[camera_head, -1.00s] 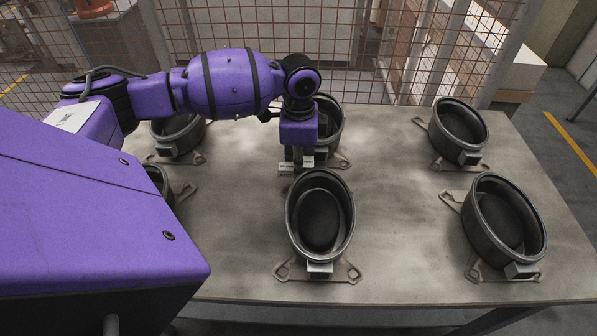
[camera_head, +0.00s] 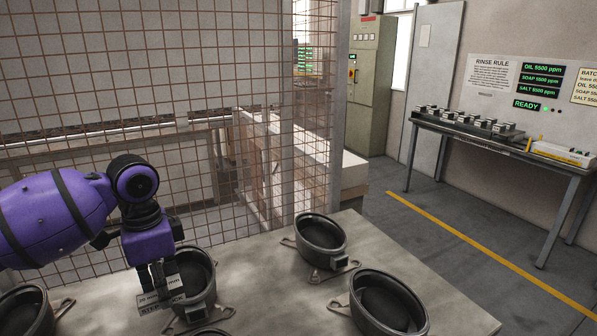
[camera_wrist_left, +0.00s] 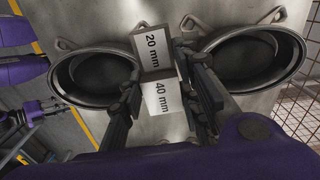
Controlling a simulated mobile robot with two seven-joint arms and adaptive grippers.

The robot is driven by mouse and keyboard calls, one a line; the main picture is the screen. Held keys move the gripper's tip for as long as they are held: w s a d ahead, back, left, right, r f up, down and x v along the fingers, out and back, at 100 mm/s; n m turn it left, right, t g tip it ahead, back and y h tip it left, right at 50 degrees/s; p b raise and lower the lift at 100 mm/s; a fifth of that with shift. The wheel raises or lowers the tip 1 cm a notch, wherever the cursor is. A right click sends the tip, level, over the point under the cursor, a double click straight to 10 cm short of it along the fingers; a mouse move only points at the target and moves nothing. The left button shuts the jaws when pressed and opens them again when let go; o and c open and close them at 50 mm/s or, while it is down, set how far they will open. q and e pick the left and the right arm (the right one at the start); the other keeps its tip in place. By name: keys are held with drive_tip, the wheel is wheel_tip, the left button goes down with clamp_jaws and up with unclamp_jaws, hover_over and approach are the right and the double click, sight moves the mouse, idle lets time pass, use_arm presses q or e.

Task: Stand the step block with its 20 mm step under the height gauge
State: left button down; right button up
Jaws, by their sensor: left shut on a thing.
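The step block (camera_head: 160,300) is a grey block with printed labels, held in my left gripper (camera_head: 158,276) above the pallet table. In the left wrist view the fingers of my left gripper (camera_wrist_left: 168,98) stand on both sides of the step block (camera_wrist_left: 160,98). Its faces there read "20 mm" and "40 mm", with the 20 mm label farther from the wrist. I cannot make out a height gauge in either view. My right gripper does not show in the head view; purple and dark parts at the wrist view's left edge may be my right arm.
Dark round housings (camera_head: 320,235) on brackets stand around the block on the pallet table (camera_head: 440,290). A wire fence (camera_head: 150,90) runs behind. Past a yellow floor line, a wall table (camera_head: 480,140) carries several small grey items and a yellow-white object (camera_head: 562,153).

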use_arm(q)
drive_tip(key=n, duration=0.2)
drive_tip(key=shift+s+d+n, duration=0.2)
drive_tip(key=shift+d+n, duration=0.1)
drive_tip(key=shift+n, duration=0.1)
drive_tip(key=s+d+f+n+p, duration=0.1)
drive_tip(key=s+d+n, duration=0.7)
drive_tip(key=d, duration=0.5)
drive_tip(key=shift+s+d+f, duration=0.25)
drive_tip(key=shift+s+f, duration=0.1)
drive_tip(key=shift+s, duration=0.55)
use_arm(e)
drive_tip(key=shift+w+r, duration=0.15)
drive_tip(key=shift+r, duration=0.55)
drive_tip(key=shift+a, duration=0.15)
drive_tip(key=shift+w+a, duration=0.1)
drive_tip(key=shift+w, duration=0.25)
